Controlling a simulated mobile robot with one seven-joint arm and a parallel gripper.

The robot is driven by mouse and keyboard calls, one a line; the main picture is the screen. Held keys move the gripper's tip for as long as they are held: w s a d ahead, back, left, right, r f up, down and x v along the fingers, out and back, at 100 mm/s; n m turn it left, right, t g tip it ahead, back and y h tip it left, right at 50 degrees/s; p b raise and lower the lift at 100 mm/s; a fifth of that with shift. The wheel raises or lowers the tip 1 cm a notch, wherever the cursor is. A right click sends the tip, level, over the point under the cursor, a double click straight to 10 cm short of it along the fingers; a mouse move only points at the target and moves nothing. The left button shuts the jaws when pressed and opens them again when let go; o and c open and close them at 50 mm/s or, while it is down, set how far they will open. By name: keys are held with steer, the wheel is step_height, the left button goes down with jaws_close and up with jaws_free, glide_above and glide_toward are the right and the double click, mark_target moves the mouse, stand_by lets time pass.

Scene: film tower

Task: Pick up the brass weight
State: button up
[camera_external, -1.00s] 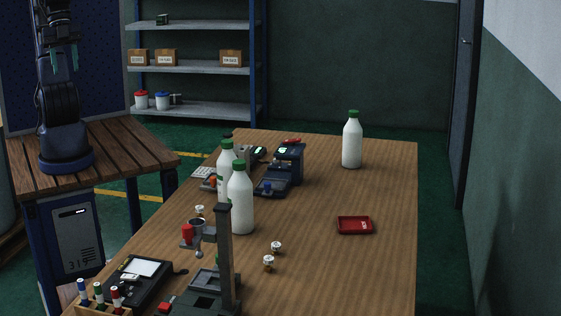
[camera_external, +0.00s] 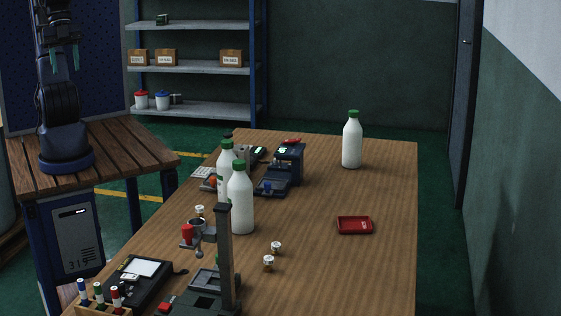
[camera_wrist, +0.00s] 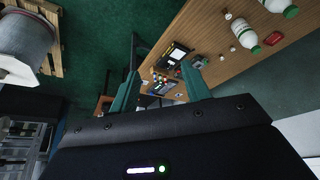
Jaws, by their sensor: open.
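I cannot make out a brass weight for certain in either view. Small pale round pieces with darker tops (camera_external: 268,262) stand on the wooden table (camera_external: 330,270) near its middle, too small to identify. My gripper (camera_external: 62,58) is at the upper left of the external view, above my base and well away from the table. In the wrist view my gripper (camera_wrist: 160,88) shows two teal fingers spread apart with nothing between them. Beyond them lie the table's edge and dark devices.
White bottles with green caps (camera_external: 240,200) (camera_external: 352,145) stand on the table. A red tray (camera_external: 355,225) lies to the right, a dark stand (camera_external: 225,265) at the front. A dark machine (camera_external: 288,163) sits farther back. The table's right side is mostly clear.

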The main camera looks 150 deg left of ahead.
steer(key=w+a+f+m+g, duration=0.1)
steer(key=w+a+f+m, duration=0.15)
steer(key=w, duration=0.25)
steer(key=w+a+f+m, duration=0.1)
steer(key=w+a+m, duration=0.15)
steer(key=w, duration=0.25)
steer(key=m+g, duration=0.4)
steer(key=m, duration=0.8)
glide_above(200, 206)
steer(key=f, duration=2.7)
steer(key=shift+w+d+f, duration=0.1)
steer(key=shift+d+f, duration=0.25)
steer(key=shift+a+f+m, duration=0.3)
steer(key=shift+f+m, duration=0.1)
steer(key=shift+f, duration=5.5)
jaws_close()
steer(key=shift+r, duration=0.1)
